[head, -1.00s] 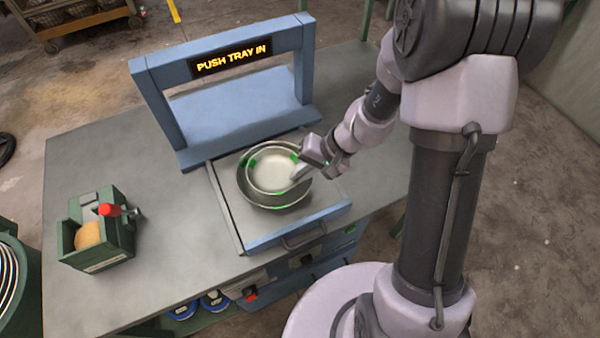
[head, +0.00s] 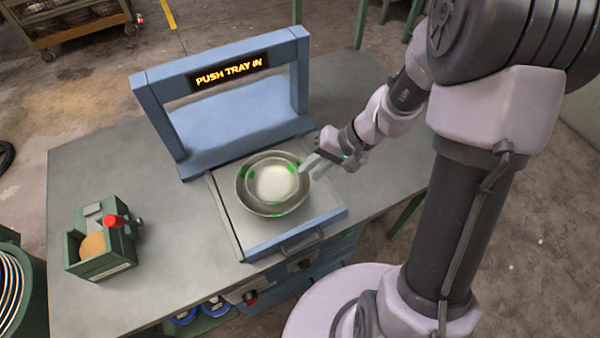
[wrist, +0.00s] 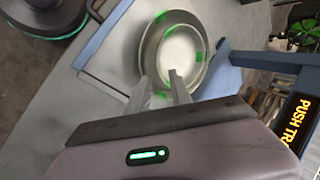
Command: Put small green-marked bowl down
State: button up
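The small green-marked bowl (head: 272,184) has a pale inside and green marks around its rim. It sits inside a larger metal bowl (head: 243,198) on the tray (head: 228,205). Both also show in the wrist view, the small bowl (wrist: 178,55) within the larger bowl's rim (wrist: 147,50). My gripper (head: 307,166) is at the right side of the bowls in the head view. In the wrist view its two fingers (wrist: 161,76) are apart with nothing held between them. The fingertips are close to the near rim; whether they touch it is unclear.
A blue frame (head: 220,85) with a lit "PUSH TRAY IN" sign stands behind the tray. The tray has a blue front (head: 300,235) with a handle. A green box (head: 98,240) with a red knob stands at left. The grey tabletop between box and tray is clear.

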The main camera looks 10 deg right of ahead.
jog(key=s+r+t+h, duration=0.2)
jog(key=s+r, duration=0.5)
jog(key=r, duration=0.4)
jog(key=s+a+r+m+t+h, duration=0.1)
jog(key=s+r+t+h, duration=0.1)
jog(key=s+r, duration=0.5)
notch_tip(320, 180, up, 4)
jog(key=shift+s+a+p, duration=0.2)
jog(key=shift+s+p, duration=0.1)
jog(key=shift+p, duration=0.1)
